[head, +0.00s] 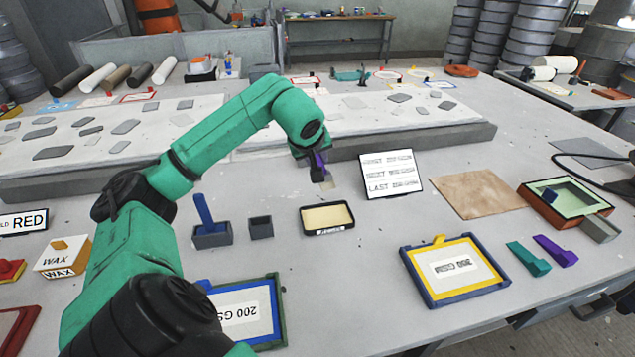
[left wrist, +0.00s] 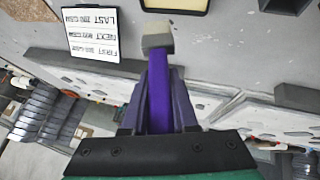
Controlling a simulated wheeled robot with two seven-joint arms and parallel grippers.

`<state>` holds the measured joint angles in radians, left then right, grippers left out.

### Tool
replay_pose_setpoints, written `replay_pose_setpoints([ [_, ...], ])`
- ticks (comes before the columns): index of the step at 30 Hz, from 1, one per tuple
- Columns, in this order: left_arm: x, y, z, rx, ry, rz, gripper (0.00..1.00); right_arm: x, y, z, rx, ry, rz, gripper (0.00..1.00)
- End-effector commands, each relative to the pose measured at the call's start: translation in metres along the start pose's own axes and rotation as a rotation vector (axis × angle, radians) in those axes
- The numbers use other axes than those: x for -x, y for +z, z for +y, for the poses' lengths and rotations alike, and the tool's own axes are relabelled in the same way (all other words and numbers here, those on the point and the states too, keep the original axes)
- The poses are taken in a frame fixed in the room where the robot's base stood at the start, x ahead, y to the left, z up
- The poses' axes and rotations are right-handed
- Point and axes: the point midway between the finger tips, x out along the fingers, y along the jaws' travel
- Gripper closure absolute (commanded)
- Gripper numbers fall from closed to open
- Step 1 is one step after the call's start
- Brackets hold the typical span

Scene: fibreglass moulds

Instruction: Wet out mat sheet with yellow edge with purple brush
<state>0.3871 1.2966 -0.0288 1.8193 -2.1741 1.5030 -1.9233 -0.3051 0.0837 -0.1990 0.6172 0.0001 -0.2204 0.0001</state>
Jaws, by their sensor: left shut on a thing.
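My left gripper (head: 318,168) is shut on the purple brush (head: 319,173), above the table at the near edge of the long grey bench. In the left wrist view the purple handle (left wrist: 160,92) runs between the fingers, and its pale grey-beige head (left wrist: 158,36) points away from the gripper. The mat sheet with yellow edge (head: 478,279) lies in a blue frame (head: 422,284) at the front right, well apart from the brush. It bears an upside-down label. A black-rimmed tray of pale yellow contents (head: 327,217) sits near the middle. My right gripper is out of view.
A lettered card (head: 390,174) stands right of the brush. A blue-handled brush (head: 204,210) stands in a grey holder, beside an empty grey holder (head: 260,228). A blue-edged 200 sheet (head: 240,312) lies front left. A brown board (head: 477,193) and an open mould (head: 566,198) are at right.

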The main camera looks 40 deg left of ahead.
Motion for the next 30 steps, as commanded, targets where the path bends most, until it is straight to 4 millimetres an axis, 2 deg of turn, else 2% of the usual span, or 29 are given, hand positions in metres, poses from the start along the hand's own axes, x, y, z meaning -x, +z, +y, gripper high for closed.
replay_pose_setpoints([
  [1,-0.016,0.01,-0.006,0.0,0.0,0.0,1.0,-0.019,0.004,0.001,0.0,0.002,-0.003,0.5],
  [4,-0.027,0.017,-0.01,0.0,0.0,0.0,1.0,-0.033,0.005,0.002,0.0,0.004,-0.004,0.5],
  [11,-0.036,0.023,-0.013,0.0,0.0,-0.001,1.0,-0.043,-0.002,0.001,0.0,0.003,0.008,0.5],
  [21,-0.071,0.046,-0.026,0.001,0.0,-0.001,1.0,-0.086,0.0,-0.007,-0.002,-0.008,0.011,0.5],
  [30,-0.074,0.048,-0.028,0.0,-0.001,0.0,1.0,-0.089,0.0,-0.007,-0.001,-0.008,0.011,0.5],
])
